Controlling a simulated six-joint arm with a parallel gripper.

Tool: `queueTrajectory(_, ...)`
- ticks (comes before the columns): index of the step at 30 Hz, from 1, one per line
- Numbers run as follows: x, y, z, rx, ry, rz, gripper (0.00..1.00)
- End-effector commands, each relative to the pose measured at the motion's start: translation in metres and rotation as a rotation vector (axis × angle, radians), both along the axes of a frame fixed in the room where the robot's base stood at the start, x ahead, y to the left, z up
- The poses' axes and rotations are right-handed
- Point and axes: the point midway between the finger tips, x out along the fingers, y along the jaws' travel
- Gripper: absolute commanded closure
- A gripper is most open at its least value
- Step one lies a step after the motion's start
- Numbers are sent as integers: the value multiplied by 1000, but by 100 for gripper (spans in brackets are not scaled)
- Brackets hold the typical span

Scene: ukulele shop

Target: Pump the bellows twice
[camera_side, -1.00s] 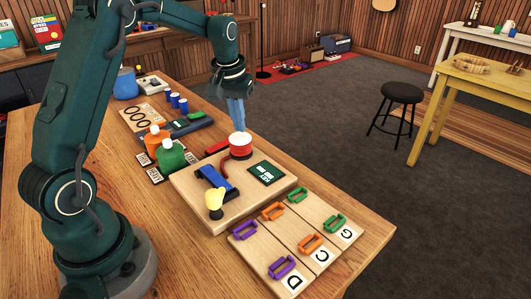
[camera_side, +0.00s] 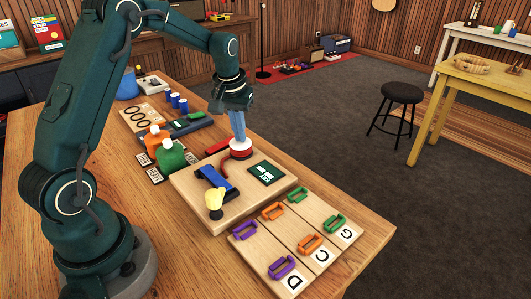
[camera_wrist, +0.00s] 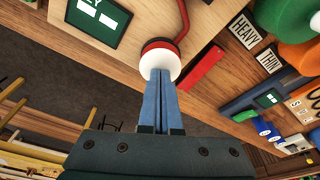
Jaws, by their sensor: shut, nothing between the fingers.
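The bellows (camera_side: 240,154) is a short red cylinder with a white round top, at the back right corner of a wooden board (camera_side: 207,218). My gripper (camera_side: 239,138) points down with its blue fingers shut and empty. Its fingertips meet the white top in the side view, and the bellows looks squashed low. In the wrist view, the shut fingertips (camera_wrist: 161,76) overlap the white disc of the bellows (camera_wrist: 160,56), hiding part of it. A red tube runs from the bellows across the board.
Orange (camera_side: 157,140) and green (camera_side: 171,157) bottles stand to the left. Coloured handles on lettered panels lie in front right.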

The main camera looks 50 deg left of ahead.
Motion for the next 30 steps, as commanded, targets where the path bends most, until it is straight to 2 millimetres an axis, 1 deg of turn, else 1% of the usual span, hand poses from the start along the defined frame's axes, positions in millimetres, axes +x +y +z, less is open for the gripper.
queueTrajectory(5, 0, 0, -6, 0, 2, 0, 100)
queueTrajectory(13, 0, 0, -3, 0, 0, 0, 100)
queueTrajectory(30, 1, 0, 40, 2, -3, 0, 100)
